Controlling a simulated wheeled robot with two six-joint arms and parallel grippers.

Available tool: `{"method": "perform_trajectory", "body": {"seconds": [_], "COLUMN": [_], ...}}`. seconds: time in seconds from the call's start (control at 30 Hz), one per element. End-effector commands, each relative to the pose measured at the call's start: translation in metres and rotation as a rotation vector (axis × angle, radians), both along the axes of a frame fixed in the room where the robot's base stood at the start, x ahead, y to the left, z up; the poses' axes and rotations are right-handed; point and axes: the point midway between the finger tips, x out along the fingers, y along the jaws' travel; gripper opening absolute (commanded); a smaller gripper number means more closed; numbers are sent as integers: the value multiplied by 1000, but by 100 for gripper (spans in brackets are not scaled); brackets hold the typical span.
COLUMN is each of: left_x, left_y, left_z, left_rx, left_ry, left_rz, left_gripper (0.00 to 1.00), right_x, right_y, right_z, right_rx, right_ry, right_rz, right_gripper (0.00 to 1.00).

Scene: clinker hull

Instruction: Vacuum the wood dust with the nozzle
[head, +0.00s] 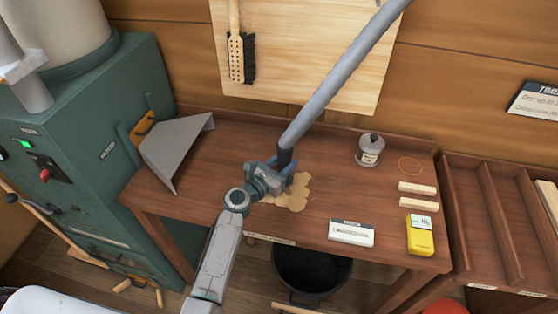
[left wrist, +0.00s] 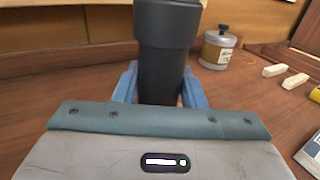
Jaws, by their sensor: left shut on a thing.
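The wood dust (head: 297,194) is a tan patch on the brown workbench (head: 213,165), near its front edge. My left gripper (head: 277,168) is shut on the black nozzle (head: 285,157) at the end of a grey hose (head: 335,85), just over the dust. In the left wrist view the nozzle (left wrist: 166,60) stands upright between the blue fingers (left wrist: 160,88). The gripper hides part of the dust, and I cannot tell whether the nozzle's tip touches the bench. My right gripper is not in view.
A jar (head: 370,150), two pale wood blocks (head: 418,196), a yellow device (head: 420,236) and a white card (head: 351,233) lie to the right. A grey metal hood (head: 177,150) and green machine (head: 75,150) stand left. A black bucket (head: 312,275) is below.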

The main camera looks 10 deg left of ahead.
Motion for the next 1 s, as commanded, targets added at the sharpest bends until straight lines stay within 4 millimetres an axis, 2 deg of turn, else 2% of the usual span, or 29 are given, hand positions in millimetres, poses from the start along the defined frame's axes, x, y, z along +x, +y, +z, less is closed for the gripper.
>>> {"method": "perform_trajectory", "body": {"seconds": [1.0], "left_x": [-2], "left_y": [-51], "left_z": [1], "left_rx": [-2], "left_ry": [-1], "left_rz": [1], "left_gripper": [10], "right_x": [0], "right_y": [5], "right_z": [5], "right_rx": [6], "right_ry": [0], "right_rz": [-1], "right_gripper": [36]}}
